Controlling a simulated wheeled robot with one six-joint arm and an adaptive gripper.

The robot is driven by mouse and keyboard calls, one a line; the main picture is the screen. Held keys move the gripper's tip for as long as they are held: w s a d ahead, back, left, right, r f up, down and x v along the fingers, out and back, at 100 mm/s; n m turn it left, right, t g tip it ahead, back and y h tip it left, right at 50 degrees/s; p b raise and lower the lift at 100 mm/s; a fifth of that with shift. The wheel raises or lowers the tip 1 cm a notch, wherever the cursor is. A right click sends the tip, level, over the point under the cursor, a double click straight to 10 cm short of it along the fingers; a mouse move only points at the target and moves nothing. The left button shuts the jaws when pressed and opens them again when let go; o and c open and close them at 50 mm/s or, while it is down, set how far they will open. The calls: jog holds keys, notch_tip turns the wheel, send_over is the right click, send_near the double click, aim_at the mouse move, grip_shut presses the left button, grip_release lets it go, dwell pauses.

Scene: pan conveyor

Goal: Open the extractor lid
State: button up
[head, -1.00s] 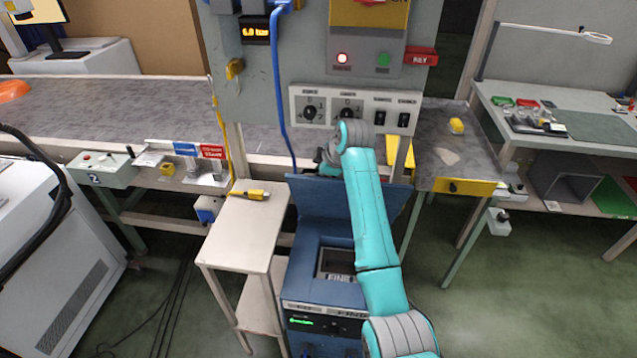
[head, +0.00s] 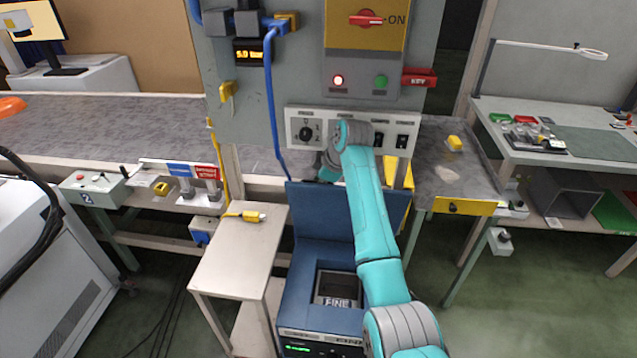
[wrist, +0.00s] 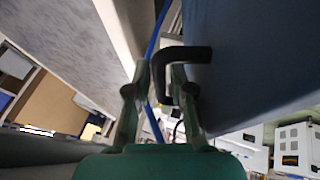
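The extractor (head: 302,304) is a blue box in the lower middle of the head view, with an opening marked FINE in its top. Its blue lid (head: 322,212) stands raised at the back of the box, and my arm hides part of it. In the wrist view the blue lid face (wrist: 255,60) fills the upper right, with a black bent handle (wrist: 188,54) on it. My gripper (wrist: 158,72) is open, with a gap between its fingers. The handle's bent end lies by the right finger, inside the gap. The gripper is mostly hidden behind my arm in the head view.
A grey panel with knobs, switches and a hanging blue hose (head: 275,110) stands right behind the lid. A small pale table (head: 235,255) with a yellow-ended connector is left of the extractor. A workbench (head: 560,130) stands at the right, with open floor before it.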

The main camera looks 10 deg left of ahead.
jog(key=v, duration=1.2)
jog(key=shift+w, duration=0.1)
